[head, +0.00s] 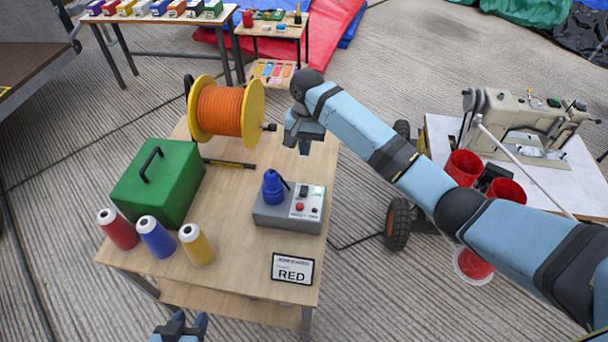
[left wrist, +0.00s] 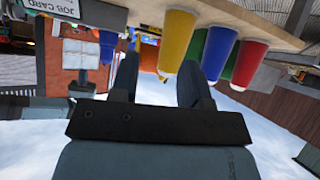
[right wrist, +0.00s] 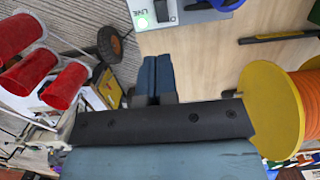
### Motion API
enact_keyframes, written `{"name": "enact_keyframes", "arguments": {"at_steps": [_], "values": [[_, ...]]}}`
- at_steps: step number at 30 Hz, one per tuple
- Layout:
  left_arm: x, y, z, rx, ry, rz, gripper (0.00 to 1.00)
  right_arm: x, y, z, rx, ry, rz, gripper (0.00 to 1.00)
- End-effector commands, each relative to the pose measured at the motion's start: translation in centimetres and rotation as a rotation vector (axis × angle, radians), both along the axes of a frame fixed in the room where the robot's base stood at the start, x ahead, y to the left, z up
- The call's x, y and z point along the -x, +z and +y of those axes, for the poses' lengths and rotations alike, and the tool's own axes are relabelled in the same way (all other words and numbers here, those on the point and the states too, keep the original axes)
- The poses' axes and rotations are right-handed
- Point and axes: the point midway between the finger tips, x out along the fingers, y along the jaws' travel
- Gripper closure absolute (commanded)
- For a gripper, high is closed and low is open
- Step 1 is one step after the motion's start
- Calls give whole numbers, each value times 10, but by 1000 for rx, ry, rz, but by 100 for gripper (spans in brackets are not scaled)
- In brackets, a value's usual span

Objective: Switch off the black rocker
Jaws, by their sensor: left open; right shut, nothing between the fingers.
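A grey control box (head: 268,217) stands on the wooden table, with a blue plug (head: 273,187) on top. Its white panel (head: 310,205) carries a small dark switch (head: 304,190), apparently the black rocker, and a red button (head: 299,207). Which way the rocker is tipped is too small to tell. My right gripper (head: 304,147) is shut and empty above the table, beyond the box. My left gripper (head: 182,324) is open and empty at the table's near side.
An orange cable reel (head: 222,110), a green case (head: 160,183) and three thread cones (head: 157,237) stand on the table (head: 235,260). A card reading RED (head: 292,269) lies near the front edge. A sewing machine (head: 530,122) and red cups are at right.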

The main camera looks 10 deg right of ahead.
Motion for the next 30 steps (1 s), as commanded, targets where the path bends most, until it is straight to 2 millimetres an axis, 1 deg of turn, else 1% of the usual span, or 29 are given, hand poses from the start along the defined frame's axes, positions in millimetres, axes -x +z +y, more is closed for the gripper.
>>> {"name": "enact_keyframes", "arguments": {"at_steps": [5, 12, 18, 21, 24, 30], "values": [[-3, -1, 0, -1, 0, -9, 57, 3, -24, 1, 1, 0, 3, 100], [-5, -5, 0, -4, -2, -18, 57, 10, -75, 3, 1, 0, 3, 100], [-6, -8, 0, -9, -8, -25, 57, 15, -113, 6, 1, 0, 2, 100], [-6, -7, 0, -11, -11, -31, 57, 17, -125, 6, 1, 0, 1, 100], [-7, -4, 0, -11, -11, -37, 57, 17, -132, 7, 1, 0, 1, 100], [-7, -3, 0, -9, -12, -40, 57, 18, -137, 7, 0, 1, 0, 100]]}}
